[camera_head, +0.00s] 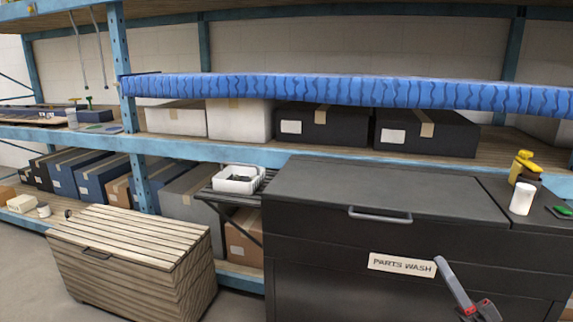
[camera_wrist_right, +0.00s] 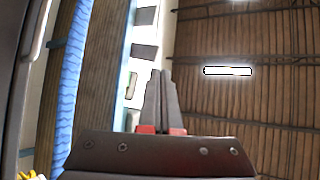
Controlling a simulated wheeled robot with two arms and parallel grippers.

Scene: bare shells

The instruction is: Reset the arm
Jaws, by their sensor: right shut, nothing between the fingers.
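My right gripper (camera_head: 446,270) shows at the lower right of the head view, in front of the dark parts wash cabinet (camera_head: 330,245). It is shut with nothing held. In the right wrist view its two fingers (camera_wrist_right: 161,85) are together and point up the picture, with the ceiling and shelving behind them. The "PARTS WASH" label (camera_head: 402,265) is just left of the fingertips in the head view. I cannot tell whether the gripper touches the cabinet front. My left gripper does not show.
A white bin (camera_head: 238,180) stands on a rack left of the cabinet. A slatted wooden chest (camera_head: 130,262) is at lower left. A white cup (camera_head: 522,198) and yellow bottle (camera_head: 522,165) stand at right. Blue shelving (camera_head: 250,152) with boxes runs behind.

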